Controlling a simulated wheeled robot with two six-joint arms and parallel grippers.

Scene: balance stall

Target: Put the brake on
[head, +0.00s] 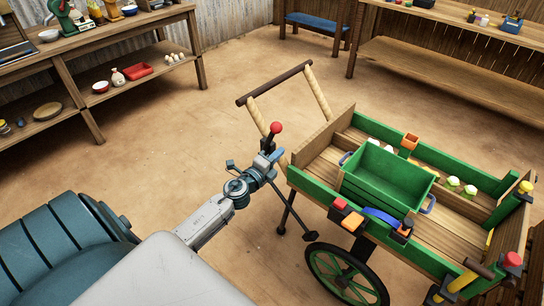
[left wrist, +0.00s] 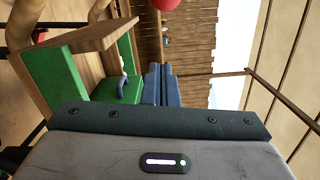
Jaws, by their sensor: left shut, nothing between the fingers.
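A lever with a red ball knob (head: 276,127) on a dark stem stands at the near left corner of the green cart (head: 318,192), below its wooden push handle. It looks like the brake lever. My left gripper (head: 277,156) is shut and empty, right by the lever's stem, below the knob; I cannot tell whether they touch. In the left wrist view the closed blue fingers (left wrist: 161,68) point toward the red knob (left wrist: 165,4), which is cut off by the top edge. The lever's foot is hidden behind the gripper. My right gripper is not in view.
The cart carries a green crate (head: 388,178) and smaller goods. Its spoked wheel (head: 346,275) stands at the near side. A shelf table (head: 130,45) is at the back left, another (head: 440,65) at the back right, and a blue bench (head: 318,22) between. The floor left of the cart is clear.

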